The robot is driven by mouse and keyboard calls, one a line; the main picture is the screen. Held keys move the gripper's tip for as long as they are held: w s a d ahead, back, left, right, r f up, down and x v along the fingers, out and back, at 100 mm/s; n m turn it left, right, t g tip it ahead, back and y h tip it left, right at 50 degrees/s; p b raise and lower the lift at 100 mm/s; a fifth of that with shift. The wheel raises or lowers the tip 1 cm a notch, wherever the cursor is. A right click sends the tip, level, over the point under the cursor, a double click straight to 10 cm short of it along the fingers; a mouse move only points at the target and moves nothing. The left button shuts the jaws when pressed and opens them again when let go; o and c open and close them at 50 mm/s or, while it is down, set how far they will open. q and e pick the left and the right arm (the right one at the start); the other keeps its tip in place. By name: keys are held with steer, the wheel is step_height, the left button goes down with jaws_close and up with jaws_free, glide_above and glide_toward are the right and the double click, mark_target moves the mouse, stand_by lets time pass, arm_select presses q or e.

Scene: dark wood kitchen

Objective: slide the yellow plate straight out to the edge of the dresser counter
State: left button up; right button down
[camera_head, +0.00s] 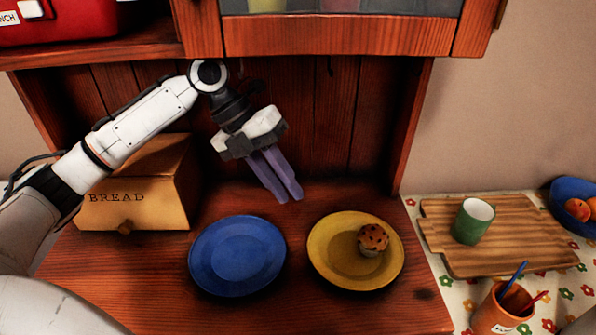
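The yellow plate (328,262) lies flat on the dresser counter (300,308), right of the middle. A muffin (373,239) sits on the right part of the plate. My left gripper (288,195) is above the counter, up and to the left of the yellow plate, with its purple fingers pointing down and right. It does not appear to touch the plate. The fingers lie close together and seem to hold nothing; whether a gap is left between them is hard to tell. My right gripper is out of the picture.
A blue plate (238,255) lies left of the yellow one. A bread box (140,190) stands at the left. A cabinet (340,30) hangs above. At the right, a cutting board (500,258) holds a green cup (473,221), near an orange pot (503,308) and a blue bowl (575,190).

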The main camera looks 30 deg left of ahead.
mark_target(315, 234)
arm_select(q)
steer(key=x, duration=1)
steer(key=shift+s+d+p, duration=0.15)
steer(key=shift+s+p, duration=0.15)
steer(key=shift+p, duration=0.05)
jaws_close()
